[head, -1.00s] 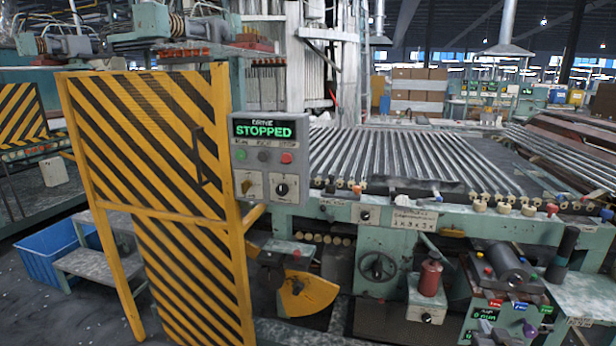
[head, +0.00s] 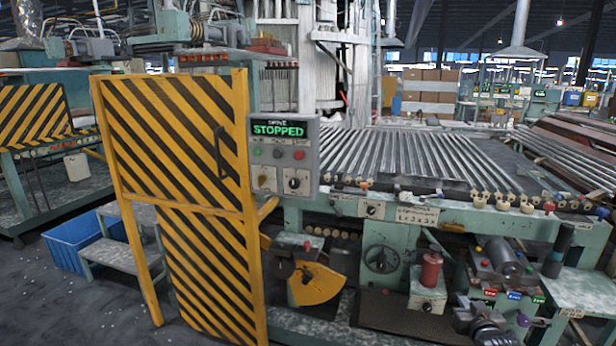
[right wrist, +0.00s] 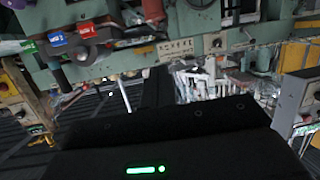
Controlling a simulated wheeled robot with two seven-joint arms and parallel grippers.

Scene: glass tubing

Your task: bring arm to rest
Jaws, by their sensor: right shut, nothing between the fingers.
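My right gripper (head: 484,326) shows at the bottom right of the head view, dark and shut with nothing in it. It is in front of the lower right part of the green machine bench (head: 440,215). In the right wrist view a black part of my right arm with a green light fills the bottom, and the fingertips cannot be made out. My left gripper is not in view. The control box (head: 284,155) reads STOPPED in green letters.
A yellow-and-black striped guard gate (head: 180,150) stands at left centre. A blue crate (head: 66,250) and a grey step (head: 120,253) are behind it. Glass tubes (head: 400,152) lie on the bench top. A red cylinder (head: 430,268) and a dark roller (head: 503,254) are near my right gripper.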

